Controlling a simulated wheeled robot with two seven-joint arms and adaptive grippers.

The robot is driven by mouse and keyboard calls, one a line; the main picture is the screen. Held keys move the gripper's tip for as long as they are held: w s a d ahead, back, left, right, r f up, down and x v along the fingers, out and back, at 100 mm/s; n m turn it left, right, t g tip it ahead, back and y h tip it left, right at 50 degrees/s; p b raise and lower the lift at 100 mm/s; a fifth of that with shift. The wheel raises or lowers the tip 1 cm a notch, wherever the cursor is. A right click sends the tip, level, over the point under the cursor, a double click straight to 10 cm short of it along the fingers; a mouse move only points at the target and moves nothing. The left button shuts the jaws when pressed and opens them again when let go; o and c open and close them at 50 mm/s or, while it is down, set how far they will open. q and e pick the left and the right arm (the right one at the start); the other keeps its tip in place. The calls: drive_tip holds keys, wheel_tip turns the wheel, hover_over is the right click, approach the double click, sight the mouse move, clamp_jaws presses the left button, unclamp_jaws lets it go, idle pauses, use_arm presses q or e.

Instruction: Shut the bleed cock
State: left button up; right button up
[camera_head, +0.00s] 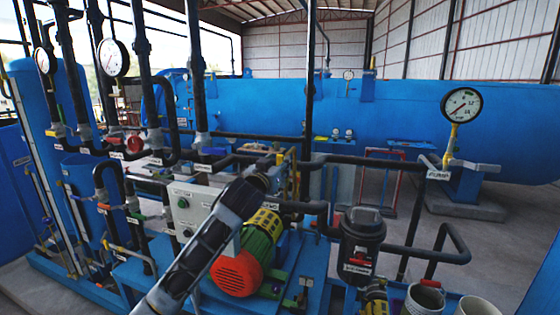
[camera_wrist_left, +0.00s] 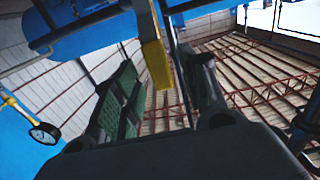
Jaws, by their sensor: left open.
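In the left wrist view the gripper (camera_wrist_left: 165,95) is open, with a green-padded finger on the left and a dark finger on the right. A yellow lever-like bar (camera_wrist_left: 156,62) hangs between the fingers from a pipe; I cannot tell whether either finger touches it. It may be the bleed cock's handle, but no readable label confirms this. The arm and gripper hide the cock's body in the head view.
A large blue vessel (camera_head: 400,120) spans the back. A pressure gauge (camera_head: 461,105) stands at right on a yellow stem. The grey control box (camera_head: 190,210), a green motor (camera_head: 262,245) with red end and a black filter housing (camera_head: 360,240) crowd the space around my arm.

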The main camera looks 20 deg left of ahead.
use_arm(q)
drive_tip(key=shift+w+p, duration=0.35)
drive_tip(key=shift+w, duration=1.1)
clamp_jaws()
